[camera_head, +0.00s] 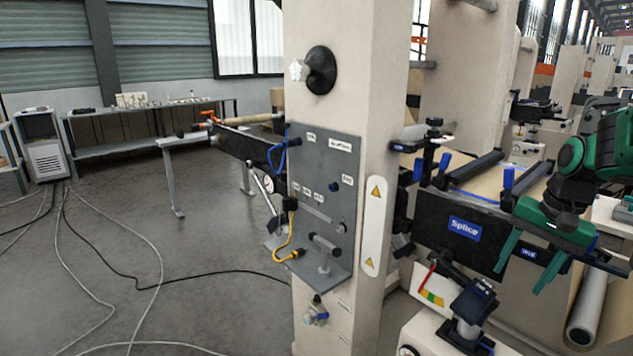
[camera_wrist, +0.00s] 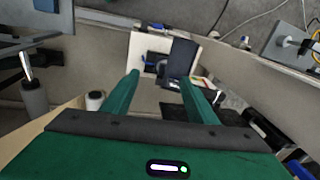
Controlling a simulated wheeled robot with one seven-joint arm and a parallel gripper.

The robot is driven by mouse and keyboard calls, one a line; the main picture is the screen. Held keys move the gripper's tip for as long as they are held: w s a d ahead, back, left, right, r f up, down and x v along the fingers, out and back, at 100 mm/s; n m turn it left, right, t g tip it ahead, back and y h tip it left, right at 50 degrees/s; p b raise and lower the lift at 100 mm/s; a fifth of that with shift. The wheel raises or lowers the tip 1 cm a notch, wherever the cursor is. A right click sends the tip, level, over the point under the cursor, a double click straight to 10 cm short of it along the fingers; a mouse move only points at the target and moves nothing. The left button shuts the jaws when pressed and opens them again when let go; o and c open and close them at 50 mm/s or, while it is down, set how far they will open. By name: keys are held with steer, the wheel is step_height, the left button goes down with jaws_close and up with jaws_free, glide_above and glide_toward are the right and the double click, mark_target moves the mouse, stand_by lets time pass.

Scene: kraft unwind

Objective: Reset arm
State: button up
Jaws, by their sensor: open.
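My green arm comes in from the right of the head view. My gripper (camera_head: 532,258) hangs at its end, in front of the dark machine beam with the blue Splice label (camera_head: 465,229). Its two teal fingers are spread apart, with nothing between them that I can see them hold. In the wrist view my gripper (camera_wrist: 160,88) shows both fingers apart. Beyond them is a pale box with a dark device (camera_wrist: 181,58) on top, apart from the fingers.
A cream column (camera_head: 345,150) carries a grey panel (camera_head: 322,190) with a yellow cable and a blue cable. A device on a post (camera_head: 470,305) stands below left of my gripper. A roll (camera_head: 587,325) is at the lower right. Cables cross the open floor at left.

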steer(key=s+a+f+n+g, duration=0.1)
steer(key=s+f, duration=0.1)
steer(key=s, duration=0.8)
steer(key=s+a+f+n, duration=0.1)
steer(key=s+a+n, duration=0.1)
steer(key=s, duration=0.9)
steer(key=shift+s+a+f+g+h, duration=0.15)
steer(key=shift+f+g+h, duration=0.25)
steer(key=c, duration=0.5)
steer(key=shift+c, duration=0.3)
